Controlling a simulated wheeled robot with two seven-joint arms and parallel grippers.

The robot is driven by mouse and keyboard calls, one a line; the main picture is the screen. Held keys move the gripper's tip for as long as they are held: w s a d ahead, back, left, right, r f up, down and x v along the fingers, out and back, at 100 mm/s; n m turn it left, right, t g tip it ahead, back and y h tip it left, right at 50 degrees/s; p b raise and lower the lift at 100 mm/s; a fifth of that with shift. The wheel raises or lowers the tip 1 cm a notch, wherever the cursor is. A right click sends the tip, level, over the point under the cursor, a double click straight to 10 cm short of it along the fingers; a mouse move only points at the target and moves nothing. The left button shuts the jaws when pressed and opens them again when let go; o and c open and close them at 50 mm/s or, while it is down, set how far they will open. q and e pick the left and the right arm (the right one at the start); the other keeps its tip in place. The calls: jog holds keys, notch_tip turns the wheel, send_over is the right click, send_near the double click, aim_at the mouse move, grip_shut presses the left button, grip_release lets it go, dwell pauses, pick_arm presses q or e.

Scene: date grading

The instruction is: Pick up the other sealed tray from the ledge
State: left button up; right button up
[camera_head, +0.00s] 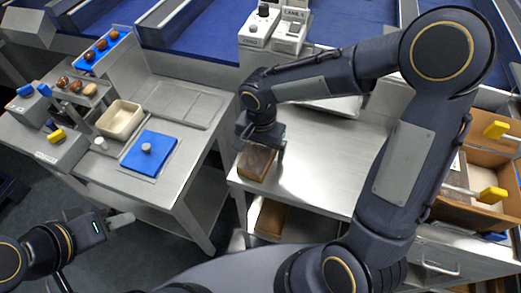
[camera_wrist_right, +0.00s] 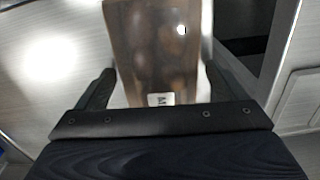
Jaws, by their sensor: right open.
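A brown sealed tray (camera_head: 257,163) sits at the left front edge of the metal ledge (camera_head: 312,160). In the right wrist view the tray (camera_wrist_right: 160,50) has a glossy, see-through top with blurred brown shapes under it and a small white label. My right gripper (camera_head: 264,146) is over the tray, pointing down. Its two fingers stand open on either side of the tray in the wrist view; I cannot tell whether they touch it. My left gripper (camera_head: 121,219) is low at the left, away from the ledge, and its finger gap is not clear.
Another brown box (camera_head: 270,217) is on the shelf below the ledge. A wooden crate (camera_head: 480,211) with yellow-handled tools stands at right. The left bench (camera_head: 187,145) holds a blue mat (camera_head: 135,163), a beige bin (camera_head: 103,131) and dates. A floor gap separates bench and ledge.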

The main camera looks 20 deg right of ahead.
jog(key=c, duration=1.1)
jog(key=shift+r, duration=0.15)
jog(key=shift+c, duration=0.2)
